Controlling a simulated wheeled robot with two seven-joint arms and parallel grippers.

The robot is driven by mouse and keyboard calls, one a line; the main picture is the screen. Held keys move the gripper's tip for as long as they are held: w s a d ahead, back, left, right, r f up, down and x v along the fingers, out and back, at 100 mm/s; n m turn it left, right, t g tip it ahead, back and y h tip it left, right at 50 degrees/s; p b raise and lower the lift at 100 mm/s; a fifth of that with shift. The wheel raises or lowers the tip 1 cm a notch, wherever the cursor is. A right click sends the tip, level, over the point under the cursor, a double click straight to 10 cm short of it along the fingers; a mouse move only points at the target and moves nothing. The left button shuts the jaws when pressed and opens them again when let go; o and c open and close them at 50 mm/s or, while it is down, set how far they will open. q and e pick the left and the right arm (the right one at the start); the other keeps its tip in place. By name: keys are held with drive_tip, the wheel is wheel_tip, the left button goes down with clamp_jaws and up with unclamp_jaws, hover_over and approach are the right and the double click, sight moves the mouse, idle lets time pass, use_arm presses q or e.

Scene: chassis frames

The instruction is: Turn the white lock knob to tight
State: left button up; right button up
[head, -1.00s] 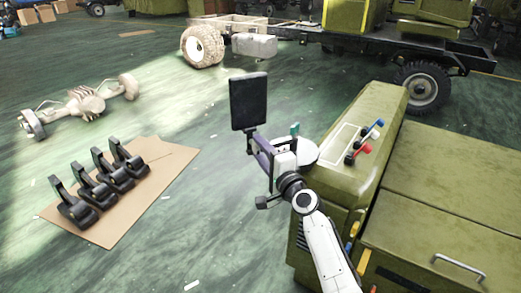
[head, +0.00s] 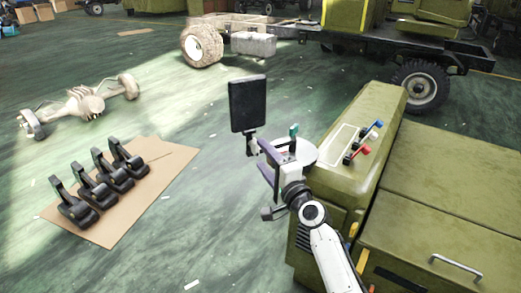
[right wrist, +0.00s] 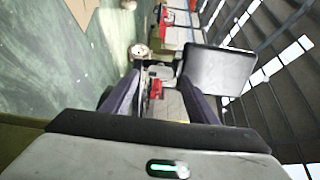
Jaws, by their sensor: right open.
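A small pale, knob-like part (head: 252,145) sits on the bracket below a black rectangular mirror (head: 248,103); I cannot tell its setting. In the right wrist view a pale block (right wrist: 160,72) shows beyond and between the fingers, beside the mirror (right wrist: 218,70). My right gripper (head: 268,163) is open, just right of the bracket and below the mirror. Its two purple-grey fingers show in the right wrist view (right wrist: 160,95), with nothing clearly held between them. My left gripper is not in view.
A green vehicle body (head: 430,190) stands at the right, with blue-, white- and red-tipped levers (head: 367,149) on top. Several black pedal-like parts lie on cardboard (head: 150,200). An axle (head: 85,103) lies at the left. The floor between is open.

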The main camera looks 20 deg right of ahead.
drive_tip(key=s+d+p, duration=0.1)
drive_tip(key=s, duration=0.6)
drive_tip(key=s+a+f+n+g, duration=0.2)
drive_tip(key=s+f+n+g, duration=0.1)
drive_tip(key=s+f+n, duration=0.3)
drive_tip(key=s+a+f+n+g, duration=0.2)
drive_tip(key=s+f+n, duration=0.4)
drive_tip(key=s+f, duration=0.5)
drive_tip(key=s+a+f+n+g, duration=0.2)
drive_tip(key=s+f+n+g, duration=0.2)
drive_tip(key=s, duration=1.1)
wheel_tip(320, 180, down, 5)
drive_tip(key=n, duration=0.2)
drive_tip(key=shift+r+n, duration=0.15)
drive_tip(key=shift+n, duration=0.15)
drive_tip(key=shift+a, duration=0.1)
